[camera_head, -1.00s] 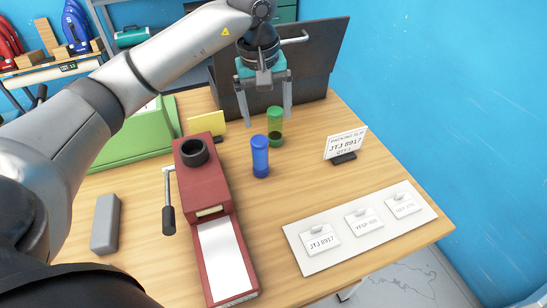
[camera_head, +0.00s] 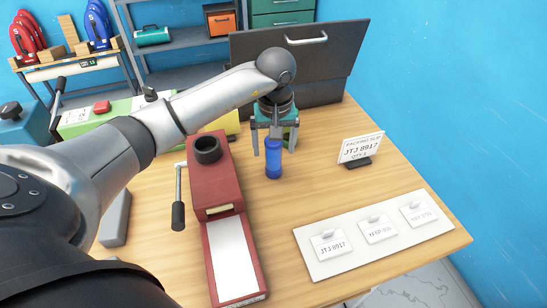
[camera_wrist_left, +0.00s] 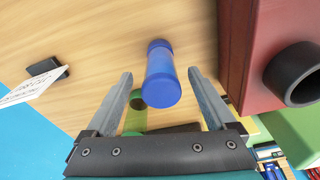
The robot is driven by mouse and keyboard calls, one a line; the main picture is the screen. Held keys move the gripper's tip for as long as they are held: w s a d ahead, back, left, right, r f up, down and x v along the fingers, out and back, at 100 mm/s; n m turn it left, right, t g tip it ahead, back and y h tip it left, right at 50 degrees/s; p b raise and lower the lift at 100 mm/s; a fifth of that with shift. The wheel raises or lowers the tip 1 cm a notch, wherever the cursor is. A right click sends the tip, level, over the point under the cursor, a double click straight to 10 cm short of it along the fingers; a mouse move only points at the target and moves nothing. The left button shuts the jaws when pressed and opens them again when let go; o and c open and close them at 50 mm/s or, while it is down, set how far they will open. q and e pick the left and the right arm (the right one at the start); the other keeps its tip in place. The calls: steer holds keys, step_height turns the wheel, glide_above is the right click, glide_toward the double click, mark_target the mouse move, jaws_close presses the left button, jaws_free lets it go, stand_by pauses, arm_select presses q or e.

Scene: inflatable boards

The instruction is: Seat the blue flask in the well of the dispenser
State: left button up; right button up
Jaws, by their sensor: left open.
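The blue flask (camera_head: 273,160) stands upright on the table, right of the red dispenser (camera_head: 212,178). The dispenser's well is a dark round collar (camera_head: 207,149) on its top, and it looks empty. My left gripper (camera_head: 275,148) is open and points down at the flask. In the left wrist view the blue flask (camera_wrist_left: 162,78) shows between the two spread fingers (camera_wrist_left: 160,80), with a gap on each side. That view also has the collar (camera_wrist_left: 292,75) at the right. My right gripper is not in view.
A green flask (camera_wrist_left: 135,118) stands close behind the blue one, mostly hidden in the head view. A label board (camera_head: 373,238) and a packing slip stand (camera_head: 361,149) are at the right. The dispenser's lever (camera_head: 178,200) sticks out left. Table between flask and label board is clear.

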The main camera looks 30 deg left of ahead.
mark_target(274, 155)
arm_select(q)
step_height(274, 155, down, 4)
steer(key=shift+w+a+r, duration=0.1)
steer(key=shift+a+r, duration=0.05)
steer(key=shift+r, duration=0.1)
steer(key=shift+r, duration=0.1)
jaws_close()
stand_by(0.5)
